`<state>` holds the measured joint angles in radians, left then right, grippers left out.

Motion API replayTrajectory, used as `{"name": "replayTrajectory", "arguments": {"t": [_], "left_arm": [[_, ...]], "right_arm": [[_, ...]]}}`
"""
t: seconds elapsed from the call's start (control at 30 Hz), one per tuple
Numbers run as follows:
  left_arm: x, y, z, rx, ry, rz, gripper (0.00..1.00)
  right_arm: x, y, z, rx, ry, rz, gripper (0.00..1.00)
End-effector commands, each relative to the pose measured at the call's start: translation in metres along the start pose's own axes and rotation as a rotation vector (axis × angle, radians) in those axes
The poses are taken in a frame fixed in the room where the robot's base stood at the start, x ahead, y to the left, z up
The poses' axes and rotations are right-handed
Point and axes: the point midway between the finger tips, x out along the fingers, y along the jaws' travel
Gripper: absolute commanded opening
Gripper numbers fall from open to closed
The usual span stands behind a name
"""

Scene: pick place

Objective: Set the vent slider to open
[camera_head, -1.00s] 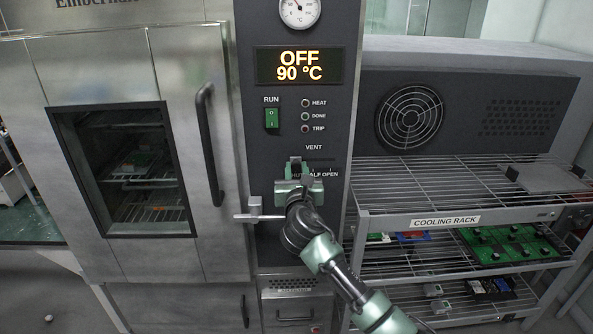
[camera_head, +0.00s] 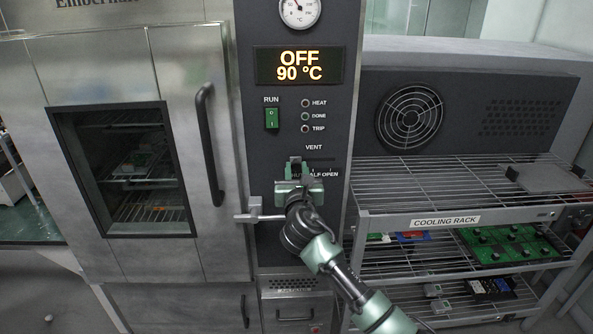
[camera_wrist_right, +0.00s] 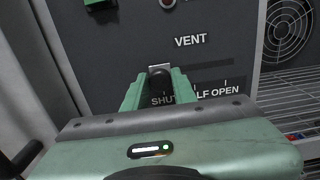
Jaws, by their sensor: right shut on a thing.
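The vent slider has a dark knob (camera_wrist_right: 160,82) on the oven's control panel, below the word VENT. In the right wrist view it stands above the SHUT label, left of the tick marks for HALF and OPEN. My right gripper (camera_wrist_right: 157,80) is shut on this knob, with one green finger on each side. In the head view the right gripper (camera_head: 298,170) is in front of the panel and hides most of the knob and part of the labels. The slot runs to the right from the knob. My left gripper is out of view.
The display (camera_head: 299,65) reads OFF, 90 °C. The green run switch (camera_head: 271,118) is above and left of the slider. The oven door handle (camera_head: 209,145) is to the left, and a grey lever (camera_head: 256,212) sticks out beside my gripper. The cooling rack (camera_head: 445,222) is at right.

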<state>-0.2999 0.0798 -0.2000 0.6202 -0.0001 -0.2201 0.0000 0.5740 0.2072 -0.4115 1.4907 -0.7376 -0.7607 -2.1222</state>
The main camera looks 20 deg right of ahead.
Motion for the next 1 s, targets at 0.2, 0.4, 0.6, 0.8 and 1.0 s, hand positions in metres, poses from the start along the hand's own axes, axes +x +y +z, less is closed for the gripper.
{"name": "replayTrajectory", "arguments": {"t": [0.2, 0.4, 0.6, 0.8, 1.0], "left_arm": [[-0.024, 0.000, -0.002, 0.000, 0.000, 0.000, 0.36], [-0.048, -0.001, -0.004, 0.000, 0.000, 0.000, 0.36], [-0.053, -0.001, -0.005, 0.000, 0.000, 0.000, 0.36], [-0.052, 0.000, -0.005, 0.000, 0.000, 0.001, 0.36], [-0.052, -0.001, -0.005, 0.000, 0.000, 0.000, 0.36]], "right_arm": [[0.000, -0.029, 0.004, -0.007, 0.003, -0.006, 0.00], [0.000, -0.081, 0.003, -0.009, 0.004, -0.006, 0.00], [0.000, -0.105, 0.000, -0.002, 0.003, -0.004, 0.00], [0.000, -0.107, -0.002, -0.001, 0.002, -0.006, 0.00], [0.000, -0.107, -0.001, -0.002, 0.002, -0.006, 0.48]]}}
